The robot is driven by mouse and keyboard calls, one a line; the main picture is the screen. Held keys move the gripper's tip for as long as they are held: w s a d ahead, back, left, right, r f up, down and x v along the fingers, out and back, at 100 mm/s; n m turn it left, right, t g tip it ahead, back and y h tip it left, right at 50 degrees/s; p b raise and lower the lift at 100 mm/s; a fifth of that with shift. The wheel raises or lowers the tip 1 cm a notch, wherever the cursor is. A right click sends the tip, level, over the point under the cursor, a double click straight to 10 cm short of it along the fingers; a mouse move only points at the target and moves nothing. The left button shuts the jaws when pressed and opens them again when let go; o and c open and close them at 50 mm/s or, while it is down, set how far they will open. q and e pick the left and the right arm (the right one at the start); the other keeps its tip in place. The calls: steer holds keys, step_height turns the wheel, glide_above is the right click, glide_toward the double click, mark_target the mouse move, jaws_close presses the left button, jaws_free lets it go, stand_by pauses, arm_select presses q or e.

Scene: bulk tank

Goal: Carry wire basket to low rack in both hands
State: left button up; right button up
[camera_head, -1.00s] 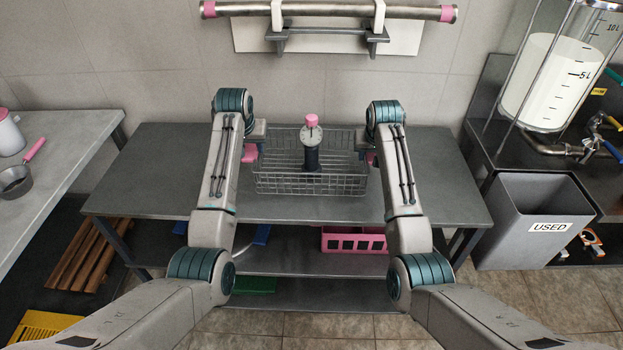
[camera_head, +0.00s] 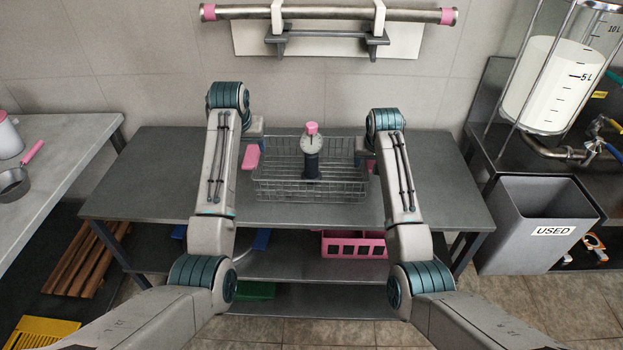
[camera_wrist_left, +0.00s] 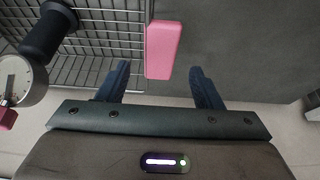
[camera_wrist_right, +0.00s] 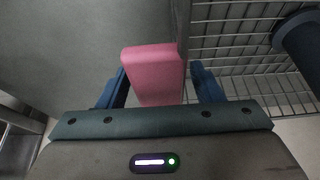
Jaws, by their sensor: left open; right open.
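The wire basket (camera_head: 285,190) stands on the grey table, with a pink grip on each side. A dark cylinder with a round gauge and pink top (camera_head: 312,150) stands upright in it. My left gripper (camera_wrist_left: 160,82) is open at the left pink grip (camera_wrist_left: 163,48); the grip's near end lies between the fingertips, nearer the basket-side finger. My right gripper (camera_wrist_right: 160,85) is open with the right pink grip (camera_wrist_right: 154,72) between its fingers. In the head view my arms partly hide both grippers. I cannot tell for sure which thing is the low rack.
Lower shelves (camera_head: 290,264) under the table (camera_head: 150,180) hold a pink crate (camera_head: 353,243) and a green item. A wooden slatted piece (camera_head: 85,262) lies at the lower left. A grey bin marked USED (camera_head: 535,228) stands right. A wall rail (camera_head: 330,14) is above.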

steer(key=shift+r, duration=0.15)
arm_select(q)
steer(key=v, duration=0.7)
steer(key=shift+r, duration=0.25)
arm_select(e)
steer(key=v, duration=1.1)
steer(key=shift+s+r, duration=0.25)
steer(key=shift+r, duration=0.1)
arm_select(q)
steer(key=shift+s, duration=0.15)
arm_select(e)
steer(key=shift+f, duration=0.1)
